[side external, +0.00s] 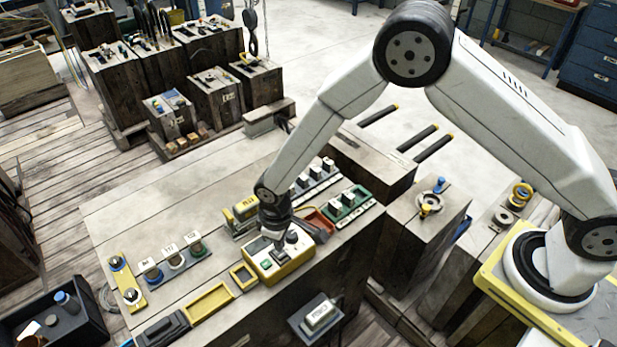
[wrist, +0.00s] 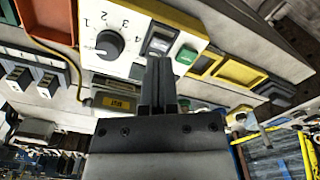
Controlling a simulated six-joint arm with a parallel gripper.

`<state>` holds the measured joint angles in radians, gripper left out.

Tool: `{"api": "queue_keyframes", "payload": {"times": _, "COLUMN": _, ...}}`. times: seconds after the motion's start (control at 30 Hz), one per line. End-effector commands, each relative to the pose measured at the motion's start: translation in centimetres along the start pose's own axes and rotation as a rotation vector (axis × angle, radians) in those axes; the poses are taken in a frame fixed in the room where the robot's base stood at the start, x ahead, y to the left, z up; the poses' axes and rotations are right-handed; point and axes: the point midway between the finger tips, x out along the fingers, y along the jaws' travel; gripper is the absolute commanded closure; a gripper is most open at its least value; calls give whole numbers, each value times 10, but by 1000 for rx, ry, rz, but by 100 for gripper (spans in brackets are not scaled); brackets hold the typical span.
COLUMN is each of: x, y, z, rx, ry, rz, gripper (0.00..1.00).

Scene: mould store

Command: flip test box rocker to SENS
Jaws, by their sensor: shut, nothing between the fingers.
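The test box (side external: 273,274) is a yellow box with a pale top, standing near the front edge of the large block. In the wrist view its pale panel (wrist: 130,22) carries a dark dial (wrist: 108,45) numbered 1 to 4, a rocker (wrist: 160,42) in a dark frame, and a green button (wrist: 187,55). The rocker lies between dial and button. No SENS label is readable, and the rocker's tilt is unclear. My gripper (wrist: 158,62) is shut and empty, pointing down over the panel, its tips close beside the rocker. I cannot tell whether they touch it.
Yellow trays (side external: 209,303) lie left of the box. A red tray (side external: 318,221) and a green-based switch row (side external: 350,203) sit behind it, to the right. Labelled knobs stand at the left. A grey box (side external: 317,315) is on the block's front. The block top (side external: 150,215) is mostly clear behind.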

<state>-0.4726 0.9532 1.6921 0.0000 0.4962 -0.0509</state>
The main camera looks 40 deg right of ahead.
Motion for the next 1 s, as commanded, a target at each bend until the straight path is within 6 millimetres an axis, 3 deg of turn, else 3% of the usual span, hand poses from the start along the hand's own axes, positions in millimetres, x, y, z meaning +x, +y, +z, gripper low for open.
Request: {"api": "queue_keyframes", "payload": {"times": 1.0, "x": 8, "y": 0, "z": 0, "rx": 0, "ry": -1, "rz": 0, "gripper": 100}}
